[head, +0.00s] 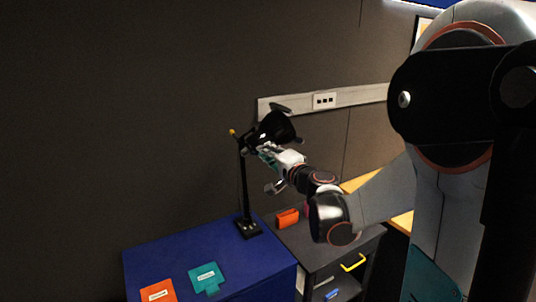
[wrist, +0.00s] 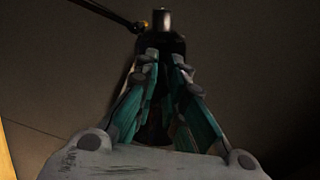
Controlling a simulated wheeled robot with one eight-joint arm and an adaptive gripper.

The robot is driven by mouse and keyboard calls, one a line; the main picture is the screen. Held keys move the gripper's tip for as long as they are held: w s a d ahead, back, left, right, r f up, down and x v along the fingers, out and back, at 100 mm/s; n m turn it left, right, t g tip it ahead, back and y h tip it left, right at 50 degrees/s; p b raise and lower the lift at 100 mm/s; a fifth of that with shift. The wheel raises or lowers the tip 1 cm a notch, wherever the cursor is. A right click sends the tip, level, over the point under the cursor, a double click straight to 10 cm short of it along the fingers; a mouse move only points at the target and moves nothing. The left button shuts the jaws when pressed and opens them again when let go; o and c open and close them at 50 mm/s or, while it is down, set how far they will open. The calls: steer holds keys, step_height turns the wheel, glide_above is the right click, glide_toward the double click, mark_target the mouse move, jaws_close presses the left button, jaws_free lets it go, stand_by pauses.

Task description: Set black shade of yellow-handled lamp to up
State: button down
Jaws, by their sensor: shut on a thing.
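The lamp has a black post (head: 243,185) rising from a square base on the blue surface, with a small yellow knob (head: 232,132) at its upper left. Its black shade (head: 278,128) is at the top right of the post. The shade's exact tilt is hard to tell against the dark wall. My gripper (head: 264,153) is just below the shade. In the wrist view its teal-lined fingers (wrist: 163,62) are shut on a dark part of the lamp head (wrist: 163,40). The part between the fingers is mostly in shadow.
The blue cabinet top (head: 165,252) bears an orange card (head: 157,292) and a teal card (head: 205,277). An orange block (head: 287,218) sits on the dark cabinet beside it, which has a yellow handle (head: 353,263). A wall rail with a socket (head: 324,100) runs behind the lamp.

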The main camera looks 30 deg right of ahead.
steer(key=n, duration=0.2)
steer(key=n+b, duration=0.1)
steer(key=n, duration=0.1)
steer(key=f+n, duration=0.1)
steer(key=n, duration=0.1)
steer(key=shift+d+n, duration=0.3)
steer(key=shift+d, duration=0.05)
steer(key=n, duration=0.3)
steer(key=d+n+b, duration=0.1)
steer(key=n, duration=0.2)
steer(key=shift+f, duration=0.1)
steer(key=shift+n, duration=0.3)
steer(key=c, duration=1.6)
jaws_free()
steer(key=shift+d, duration=0.1)
steer(key=s, duration=0.7)
steer(key=shift+s, duration=0.25)
